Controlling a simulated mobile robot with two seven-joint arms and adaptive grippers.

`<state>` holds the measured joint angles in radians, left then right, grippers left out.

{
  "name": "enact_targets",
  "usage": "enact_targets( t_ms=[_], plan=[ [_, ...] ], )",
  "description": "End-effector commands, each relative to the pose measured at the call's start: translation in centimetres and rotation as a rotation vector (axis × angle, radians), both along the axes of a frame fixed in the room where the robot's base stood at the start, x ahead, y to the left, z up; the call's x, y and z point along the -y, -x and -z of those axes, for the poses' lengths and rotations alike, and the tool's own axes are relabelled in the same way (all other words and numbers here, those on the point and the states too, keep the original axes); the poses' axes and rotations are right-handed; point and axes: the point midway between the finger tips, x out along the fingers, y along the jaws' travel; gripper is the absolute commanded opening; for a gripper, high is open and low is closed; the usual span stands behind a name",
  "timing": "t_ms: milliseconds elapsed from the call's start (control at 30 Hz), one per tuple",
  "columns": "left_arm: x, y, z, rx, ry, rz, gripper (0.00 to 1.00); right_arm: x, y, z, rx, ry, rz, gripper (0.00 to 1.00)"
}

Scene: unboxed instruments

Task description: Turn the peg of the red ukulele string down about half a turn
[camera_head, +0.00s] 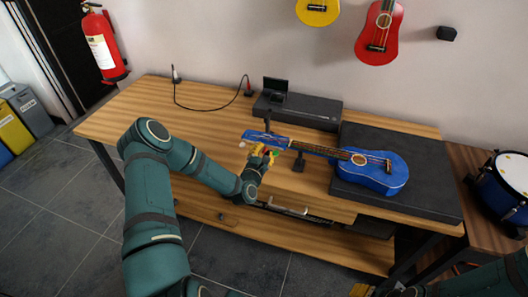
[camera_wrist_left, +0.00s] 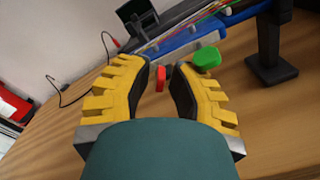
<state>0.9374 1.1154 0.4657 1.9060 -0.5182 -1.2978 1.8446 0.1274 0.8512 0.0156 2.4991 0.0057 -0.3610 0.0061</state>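A blue ukulele (camera_head: 385,177) lies with its body on a dark mat and its headstock (camera_head: 262,138) pointing left. In the left wrist view a red peg (camera_wrist_left: 161,77) hangs from the headstock's near edge, between the yellow fingers of my left gripper (camera_wrist_left: 163,86). Gaps show on both sides of the peg, so the fingers are open around it. A green peg (camera_wrist_left: 207,58) sits to the right, by the right finger. In the head view my left gripper (camera_head: 264,153) is at the headstock's near edge. Of my right gripper (camera_head: 360,291) only a yellow part shows at the bottom edge.
A black stand (camera_head: 299,161) supports the neck; its post shows close by in the left wrist view (camera_wrist_left: 270,45). A dark case (camera_head: 310,111) and a cable (camera_head: 210,108) lie behind. The wooden table's (camera_head: 125,117) left part is mostly clear.

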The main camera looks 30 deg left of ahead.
Motion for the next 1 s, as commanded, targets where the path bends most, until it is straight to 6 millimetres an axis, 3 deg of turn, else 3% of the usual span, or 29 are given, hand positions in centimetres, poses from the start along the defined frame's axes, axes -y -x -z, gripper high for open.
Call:
enact_targets(
  t_ms=[267,333,367,1000],
  plan=[
    [-0.03,-0.12,0.01,0.0,0.0,0.0,0.19,0.0,0.01,0.0,0.0,0.0,0.0,0.47],
    [-0.03,-0.11,0.01,0.0,0.0,0.0,0.02,0.0,0.01,0.0,0.0,0.0,0.0,0.47],
    [-0.03,-0.09,0.02,0.0,0.0,0.0,0.0,0.0,0.01,0.0,0.0,0.0,0.0,0.47],
    [-0.03,-0.12,0.14,-0.021,-0.095,0.001,0.0,-0.04,0.23,0.9,-0.005,-0.001,-0.004,0.47]
  ],
)
